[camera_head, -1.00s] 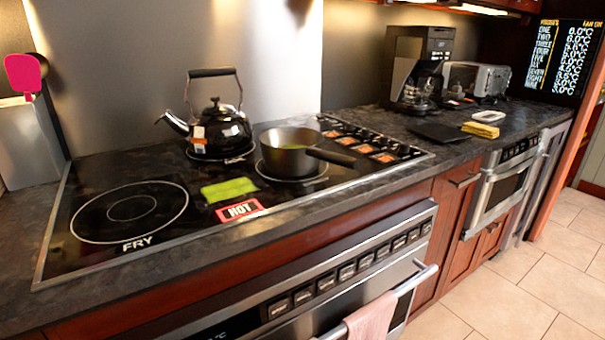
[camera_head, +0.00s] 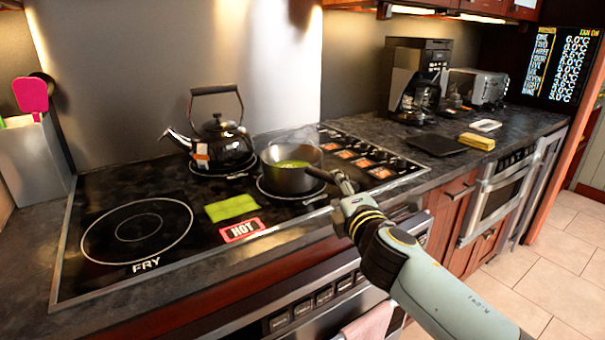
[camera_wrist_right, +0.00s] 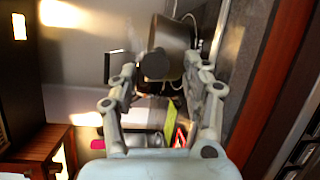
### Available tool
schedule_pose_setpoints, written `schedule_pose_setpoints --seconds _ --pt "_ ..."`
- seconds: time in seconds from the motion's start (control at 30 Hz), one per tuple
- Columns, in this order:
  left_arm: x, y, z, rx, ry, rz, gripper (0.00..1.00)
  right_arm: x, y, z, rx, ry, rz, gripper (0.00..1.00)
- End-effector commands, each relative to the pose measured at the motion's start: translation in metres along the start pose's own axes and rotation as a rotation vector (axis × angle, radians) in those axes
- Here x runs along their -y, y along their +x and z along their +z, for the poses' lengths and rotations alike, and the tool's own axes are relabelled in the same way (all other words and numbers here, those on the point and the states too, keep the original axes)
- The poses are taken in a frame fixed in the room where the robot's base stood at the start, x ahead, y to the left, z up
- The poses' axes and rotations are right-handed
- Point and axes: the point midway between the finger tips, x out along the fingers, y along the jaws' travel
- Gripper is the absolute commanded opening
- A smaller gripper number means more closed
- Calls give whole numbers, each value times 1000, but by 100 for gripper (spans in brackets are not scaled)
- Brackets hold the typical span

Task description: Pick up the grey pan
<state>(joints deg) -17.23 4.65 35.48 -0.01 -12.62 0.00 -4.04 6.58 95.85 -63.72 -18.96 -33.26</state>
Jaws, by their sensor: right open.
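The grey pan (camera_head: 292,178) sits upright on a hob ring, with something green inside. Its dark handle points right, towards my right gripper (camera_head: 341,195). The right gripper is open at the handle's end, and its fingers partly hide the handle. In the right wrist view the pan (camera_wrist_right: 177,38) is ahead of the gripper (camera_wrist_right: 158,67), and the round handle end shows between the two spread fingers. I cannot tell whether a finger touches the handle. My left gripper is not in view.
A black kettle (camera_head: 222,148) stands behind and left of the pan. Burner controls (camera_head: 362,162) are to the right. The FRY ring (camera_head: 135,232) is empty.

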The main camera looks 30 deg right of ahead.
Motion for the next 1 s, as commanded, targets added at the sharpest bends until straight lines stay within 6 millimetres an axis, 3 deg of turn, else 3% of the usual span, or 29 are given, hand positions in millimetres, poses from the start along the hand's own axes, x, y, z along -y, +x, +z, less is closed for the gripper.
schedule_pose_setpoints --seconds 0.27,0.57,0.9,1.0 --pt "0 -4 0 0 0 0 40 -3 41 2 0 0 1 49" --pt "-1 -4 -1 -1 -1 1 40 -3 45 2 0 0 0 47" --pt "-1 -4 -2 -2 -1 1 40 -3 45 2 0 1 0 3" --pt "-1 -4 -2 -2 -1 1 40 -3 45 2 0 1 0 0"
